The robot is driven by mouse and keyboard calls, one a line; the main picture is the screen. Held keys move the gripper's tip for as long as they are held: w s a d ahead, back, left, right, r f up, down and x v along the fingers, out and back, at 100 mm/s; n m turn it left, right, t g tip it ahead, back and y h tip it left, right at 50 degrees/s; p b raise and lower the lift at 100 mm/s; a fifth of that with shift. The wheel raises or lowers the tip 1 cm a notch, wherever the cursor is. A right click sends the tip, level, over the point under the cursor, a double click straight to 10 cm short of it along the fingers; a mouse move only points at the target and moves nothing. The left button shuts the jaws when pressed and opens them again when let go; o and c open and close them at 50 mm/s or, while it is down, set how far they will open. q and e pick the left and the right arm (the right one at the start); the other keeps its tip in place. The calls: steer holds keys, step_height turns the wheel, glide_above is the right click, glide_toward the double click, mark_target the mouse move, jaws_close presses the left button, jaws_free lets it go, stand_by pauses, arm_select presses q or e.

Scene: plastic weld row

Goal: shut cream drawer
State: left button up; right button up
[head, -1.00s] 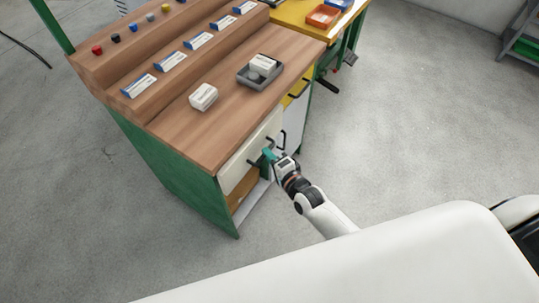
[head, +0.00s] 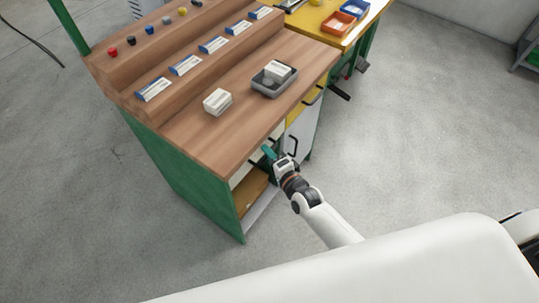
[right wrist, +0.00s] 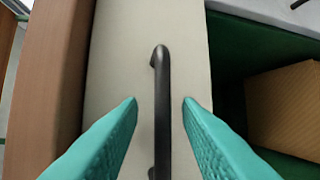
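The cream drawer (head: 238,176) is under the front edge of the wooden worktop, mostly hidden by that edge and my right gripper; I cannot tell whether it is fully flush. In the right wrist view its cream front (right wrist: 120,75) fills the middle, with a dark bar handle (right wrist: 162,110). My right gripper (head: 267,153) is at the drawer front. Its teal fingers (right wrist: 160,102) are open, one on each side of the handle, with a gap on both sides. My left gripper is not in view.
Below the drawer is an open shelf with a brown box (head: 250,190). A yellow drawer (head: 301,111) and a white door (head: 301,137) are to the right. The worktop (head: 205,140) holds a grey tray (head: 272,90) and white boxes (head: 217,101). The floor in front is clear.

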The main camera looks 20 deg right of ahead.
steer(key=shift+s, duration=0.1)
steer(key=p+v, duration=0.1)
steer(key=v, duration=1)
steer(key=shift+s, duration=0.4)
steer(key=shift+d, duration=0.15)
steer(key=s+d+f+n+g+h+p, duration=0.15)
steer(key=s+f+n+g, duration=0.35)
steer(key=f, duration=0.5)
steer(key=s+d+f+n+g+h+p, duration=0.1)
steer(key=s+d+f+n+g+p, duration=0.15)
steer(key=s+f, duration=0.65)
steer(key=s+d+f+n+g+p, duration=0.1)
steer(key=s+f+n+g, duration=0.2)
steer(key=s, duration=0.6)
steer(key=s+d+f+n+g+h+p, duration=0.1)
steer(key=s+f+n+g, duration=0.2)
steer(key=s+f+n, duration=0.3)
steer(key=s+f, duration=0.2)
steer(key=s, duration=0.1)
steer(key=shift+s+d+g, duration=0.35)
steer(key=shift+s+d, duration=0.05)
